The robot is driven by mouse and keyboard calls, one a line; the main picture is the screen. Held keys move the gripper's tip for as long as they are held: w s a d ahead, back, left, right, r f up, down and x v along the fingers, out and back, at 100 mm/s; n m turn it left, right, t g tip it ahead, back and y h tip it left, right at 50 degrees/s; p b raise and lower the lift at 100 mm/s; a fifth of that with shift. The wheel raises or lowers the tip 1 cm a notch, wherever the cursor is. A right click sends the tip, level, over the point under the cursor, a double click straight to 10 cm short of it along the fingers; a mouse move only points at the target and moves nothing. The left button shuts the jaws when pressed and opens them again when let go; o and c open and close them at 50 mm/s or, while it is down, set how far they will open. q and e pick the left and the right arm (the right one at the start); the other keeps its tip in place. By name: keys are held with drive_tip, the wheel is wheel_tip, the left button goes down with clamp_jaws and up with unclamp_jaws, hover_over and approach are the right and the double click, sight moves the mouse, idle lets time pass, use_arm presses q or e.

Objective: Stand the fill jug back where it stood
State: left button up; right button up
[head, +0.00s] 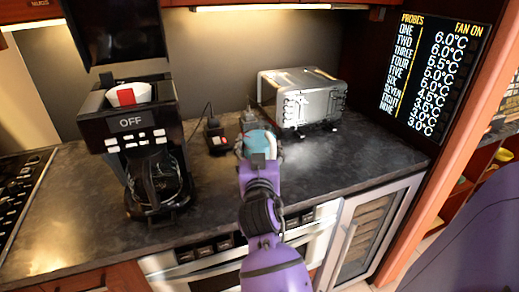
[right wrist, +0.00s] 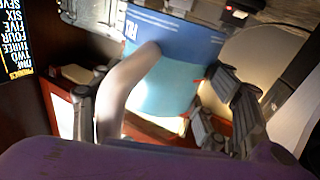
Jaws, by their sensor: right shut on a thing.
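The fill jug (head: 257,145) is teal and blue, and is mostly hidden behind my right gripper (head: 260,154) in the head view. In the right wrist view the jug (right wrist: 165,85) shows a blue band with white lettering and a pale curved handle (right wrist: 122,88). My right gripper (right wrist: 155,115) is shut on the jug, with finger links on both sides of it. The jug is over the middle of the dark counter (head: 215,195). I cannot tell whether its base touches the counter. My left gripper is not in view.
A black coffee machine (head: 128,130) with a glass pot stands to the left. A silver toaster (head: 302,98) stands behind and right of the jug. A small black device with a red light (head: 216,135) is just left of the jug. The counter's right part (head: 370,155) is clear.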

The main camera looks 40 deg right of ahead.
drive_tip(key=shift+r, duration=0.25)
wheel_tip(320, 180, down, 4)
drive_tip(key=shift+f+b, duration=0.1)
drive_tip(key=shift+b, duration=0.8)
drive_tip(key=shift+f+b, duration=0.35)
drive_tip(key=shift+f, duration=0.3)
drive_tip(key=shift+f+b, duration=0.3)
drive_tip(key=shift+f, duration=0.15)
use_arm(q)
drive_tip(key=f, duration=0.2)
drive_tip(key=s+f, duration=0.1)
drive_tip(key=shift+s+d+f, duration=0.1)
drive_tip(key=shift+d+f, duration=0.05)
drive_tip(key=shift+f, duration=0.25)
use_arm(e)
drive_tip(key=shift+f, duration=0.2)
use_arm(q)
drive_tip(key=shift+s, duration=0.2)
use_arm(e)
drive_tip(key=o, duration=2.2)
